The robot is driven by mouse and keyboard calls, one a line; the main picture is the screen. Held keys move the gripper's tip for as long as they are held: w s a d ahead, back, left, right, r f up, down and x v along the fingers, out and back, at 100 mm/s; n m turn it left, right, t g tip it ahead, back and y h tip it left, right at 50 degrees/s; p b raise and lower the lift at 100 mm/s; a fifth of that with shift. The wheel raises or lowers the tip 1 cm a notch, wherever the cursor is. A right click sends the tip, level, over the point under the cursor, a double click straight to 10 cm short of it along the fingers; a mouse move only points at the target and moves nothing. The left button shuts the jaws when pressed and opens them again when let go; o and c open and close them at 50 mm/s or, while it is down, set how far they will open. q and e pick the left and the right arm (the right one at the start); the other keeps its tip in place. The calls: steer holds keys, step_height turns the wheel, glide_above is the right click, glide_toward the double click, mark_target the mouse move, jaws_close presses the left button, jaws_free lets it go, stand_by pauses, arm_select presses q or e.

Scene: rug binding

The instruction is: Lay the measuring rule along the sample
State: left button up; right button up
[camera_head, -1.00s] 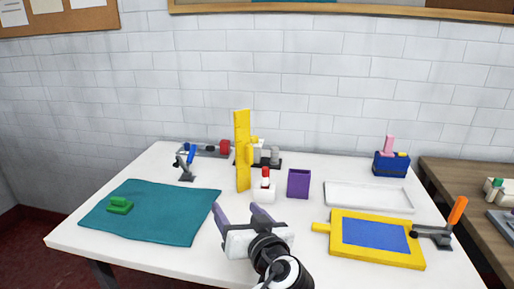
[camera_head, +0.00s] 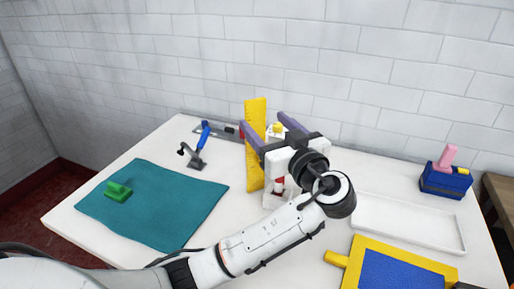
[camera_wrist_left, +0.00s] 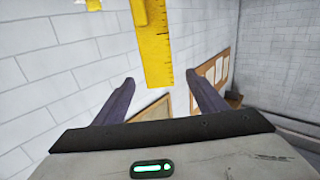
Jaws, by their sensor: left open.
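The yellow measuring rule (camera_head: 255,150) stands upright near the back of the white table, with a yellow knob (camera_head: 278,128) at its right side. It also shows in the left wrist view (camera_wrist_left: 155,50), hanging in line with the gap between my fingers, just past their tips. The teal sample (camera_head: 150,205) lies flat at the left with a green block (camera_head: 118,191) on it. My left gripper (camera_head: 263,125) is open and empty close to the rule; one finger crosses in front of it in the head view. Contact cannot be told. My right gripper is out of view.
A blue-handled tool (camera_head: 203,137) stands left of the rule. A white tray (camera_head: 408,222), a yellow-framed blue board (camera_head: 400,270) and a blue box with a pink piece (camera_head: 446,180) are at the right. My left arm covers the front middle.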

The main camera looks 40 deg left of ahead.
mark_target(257, 113)
arm_select(q)
steer(key=p+x, duration=0.1)
steer(key=x, duration=0.3)
steer(key=shift+w, duration=0.1)
steer(key=shift+w+a+f+p, duration=0.1)
steer(key=shift+w+a+p, duration=0.1)
steer(key=shift+a+p, duration=0.1)
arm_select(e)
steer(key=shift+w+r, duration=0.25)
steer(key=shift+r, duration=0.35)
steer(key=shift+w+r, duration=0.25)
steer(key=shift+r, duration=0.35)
arm_select(q)
jaws_close()
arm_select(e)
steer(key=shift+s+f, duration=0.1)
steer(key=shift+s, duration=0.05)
